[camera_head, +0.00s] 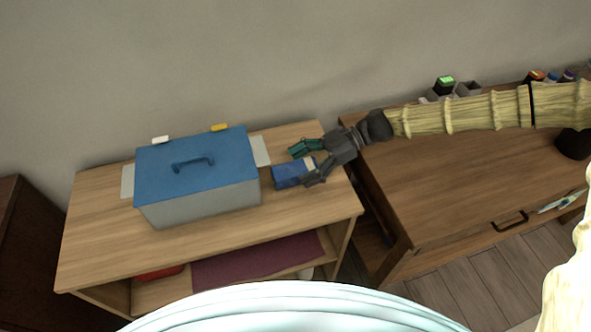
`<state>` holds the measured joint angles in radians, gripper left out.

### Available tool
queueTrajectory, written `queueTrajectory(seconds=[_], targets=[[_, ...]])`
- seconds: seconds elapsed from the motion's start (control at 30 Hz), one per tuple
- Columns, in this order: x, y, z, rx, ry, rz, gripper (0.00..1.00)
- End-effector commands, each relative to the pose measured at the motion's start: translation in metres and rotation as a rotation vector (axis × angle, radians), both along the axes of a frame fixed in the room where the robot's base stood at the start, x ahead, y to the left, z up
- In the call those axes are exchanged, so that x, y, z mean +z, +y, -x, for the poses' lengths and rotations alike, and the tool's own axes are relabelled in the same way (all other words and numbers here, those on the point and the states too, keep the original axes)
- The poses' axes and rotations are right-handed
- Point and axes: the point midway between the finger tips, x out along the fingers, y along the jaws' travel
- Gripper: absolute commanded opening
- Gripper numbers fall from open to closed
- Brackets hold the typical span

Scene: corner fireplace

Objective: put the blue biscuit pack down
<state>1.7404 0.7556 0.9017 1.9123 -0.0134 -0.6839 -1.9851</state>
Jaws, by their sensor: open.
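The blue biscuit pack (290,174) is on the light wooden shelf unit (215,243), near its right end. It is a small blue block with a pale patch at its upper right corner. My gripper (308,164) comes in from the right. It is open, with one finger beyond the pack and the other at the pack's right end. Whether the fingers touch the pack cannot be told. Part of the pack's right end is hidden by the near finger.
A grey box with a blue handled lid (195,165) stands left of the pack. A brown wooden cabinet (450,175) with a drawer is on the right, beyond a gap. The shelf unit's front strip is clear. A purple cloth (260,262) lies on the lower shelf.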

Motion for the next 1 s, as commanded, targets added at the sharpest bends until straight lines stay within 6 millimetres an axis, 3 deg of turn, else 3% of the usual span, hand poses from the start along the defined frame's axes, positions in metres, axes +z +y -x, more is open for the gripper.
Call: queueTrajectory(seconds=[0.13, 0.4, 0.67, 1.0], targets=[[-0.006, 0.016, 0.005, 0.002, 0.001, 0.0, 0.77], [-0.008, 0.019, 0.006, -0.001, -0.001, 0.001, 0.77], [-0.008, 0.019, 0.006, -0.001, -0.001, 0.001, 0.31], [-0.007, 0.019, 0.006, -0.001, -0.001, 0.0, 0.26]])
